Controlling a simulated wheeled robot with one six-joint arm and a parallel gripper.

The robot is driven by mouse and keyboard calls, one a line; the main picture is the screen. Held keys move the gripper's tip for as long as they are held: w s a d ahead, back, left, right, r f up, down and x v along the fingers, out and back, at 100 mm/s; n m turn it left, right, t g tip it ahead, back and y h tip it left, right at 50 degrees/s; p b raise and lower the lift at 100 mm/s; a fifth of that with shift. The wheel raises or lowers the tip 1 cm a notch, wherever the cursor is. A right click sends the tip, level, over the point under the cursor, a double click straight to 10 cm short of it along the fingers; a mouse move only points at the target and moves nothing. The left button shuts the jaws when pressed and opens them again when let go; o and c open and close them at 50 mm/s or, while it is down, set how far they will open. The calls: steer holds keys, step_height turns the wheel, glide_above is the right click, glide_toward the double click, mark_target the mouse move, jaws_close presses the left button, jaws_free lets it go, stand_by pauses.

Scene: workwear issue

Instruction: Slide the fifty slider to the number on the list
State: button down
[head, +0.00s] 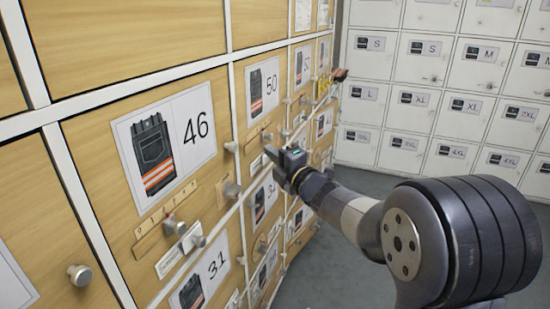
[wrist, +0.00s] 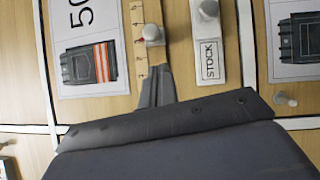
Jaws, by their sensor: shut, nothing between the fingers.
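The fifty door carries a label with the number 50 and dark trousers with orange bands (head: 262,88); the label also shows in the wrist view (wrist: 85,45), turned sideways. The fifty slider's round grey knob (wrist: 153,35) sits on the scale. My gripper (head: 270,152) is shut and empty, in front of the fifty door near its slider. In the wrist view its fingertips (wrist: 156,72) are close beside the knob; whether they touch it I cannot tell. No readable list shows.
The 46 door (head: 205,90) to the left has its own scale and knob (head: 172,225). A STOCK plate (wrist: 209,60) with a knob (wrist: 208,8) lies close beside the fifty scale. White lockers (head: 440,80) stand behind at right. Grey floor (head: 330,265) is open below my arm.

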steer(key=p+v, duration=0.1)
steer(key=v, duration=0.9)
steer(key=shift+s, duration=0.5)
